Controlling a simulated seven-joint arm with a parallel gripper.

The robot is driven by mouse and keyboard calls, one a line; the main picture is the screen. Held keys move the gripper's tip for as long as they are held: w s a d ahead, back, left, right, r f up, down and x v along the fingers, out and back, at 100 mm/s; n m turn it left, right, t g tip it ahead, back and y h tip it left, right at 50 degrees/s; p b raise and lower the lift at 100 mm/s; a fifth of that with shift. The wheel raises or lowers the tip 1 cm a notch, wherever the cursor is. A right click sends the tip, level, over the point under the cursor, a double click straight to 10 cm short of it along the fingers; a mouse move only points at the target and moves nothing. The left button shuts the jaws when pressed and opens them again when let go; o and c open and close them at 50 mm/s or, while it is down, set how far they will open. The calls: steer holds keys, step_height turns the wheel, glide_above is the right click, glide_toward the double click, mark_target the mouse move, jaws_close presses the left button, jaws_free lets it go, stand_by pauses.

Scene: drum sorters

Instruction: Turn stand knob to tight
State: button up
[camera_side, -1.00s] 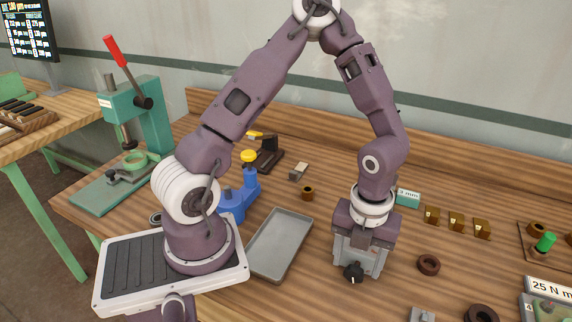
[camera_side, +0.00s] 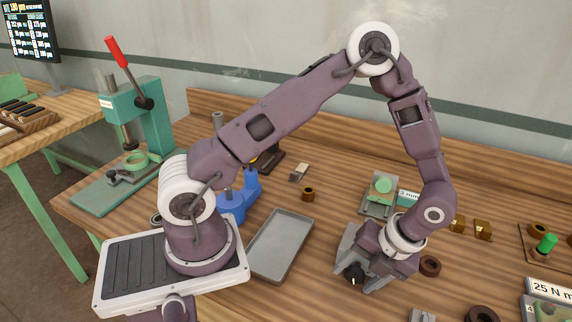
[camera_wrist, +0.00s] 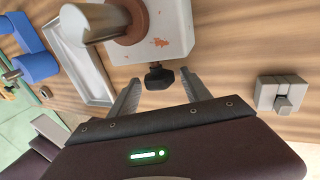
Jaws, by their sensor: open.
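The stand is a pale grey block. In the wrist view its body (camera_wrist: 170,40) shows rust patches, with a metal post and a brown ring on top. In the side view the stand (camera_side: 347,243) is partly hidden by my gripper. The black stand knob (camera_side: 355,273) sticks out of its front with a small white mark; the knob also shows in the wrist view (camera_wrist: 159,76). My gripper (camera_side: 368,274) is tilted low beside the knob. In the wrist view its two fingers (camera_wrist: 158,84) are apart, one on each side of the knob, with gaps visible; contact is not seen.
A grey tray (camera_side: 281,246) lies left of the stand. A brown ring (camera_side: 431,266) sits close right of my gripper. A green-topped fixture (camera_side: 380,190) stands behind. A small grey block (camera_wrist: 281,93) is at right in the wrist view. A dark ring (camera_side: 481,314) lies at the front.

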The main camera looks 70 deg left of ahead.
steer(key=shift+s+a+r+t+h, duration=0.1)
steer(key=shift+a+t+h, duration=0.05)
steer(key=shift+t+h, duration=0.4)
steer(key=shift+s+a+r+t+h, duration=0.1)
steer(key=shift+t+h, duration=0.35)
steer(key=shift+t, duration=0.1)
steer(key=t+h, duration=0.2)
steer(key=shift+s+a+t+h, duration=0.1)
steer(key=shift+s+t+h, duration=0.05)
steer(key=shift+t+h, duration=0.25)
steer(key=s+a+r+n+t+y, duration=0.1)
steer(key=s+a+r+n+y, duration=0.1)
steer(key=a+r+n, duration=0.35)
steer(key=s+a+r+n+t+y, duration=0.1)
steer(key=s+a+r+n+y, duration=0.1)
steer(key=r+n, duration=0.7)
steer(key=s+d+r+n+t+h, duration=0.1)
steer(key=s+d+r+n+h, duration=0.1)
steer(key=s+r+n, duration=0.6)
step_height(320, 180, up, 3)
steer(key=d+n, duration=0.1)
steer(key=n, duration=0.3)
steer(key=shift+s+r+t, duration=0.2)
steer(key=shift+s+t, duration=0.2)
steer(key=shift+d+f, duration=0.1)
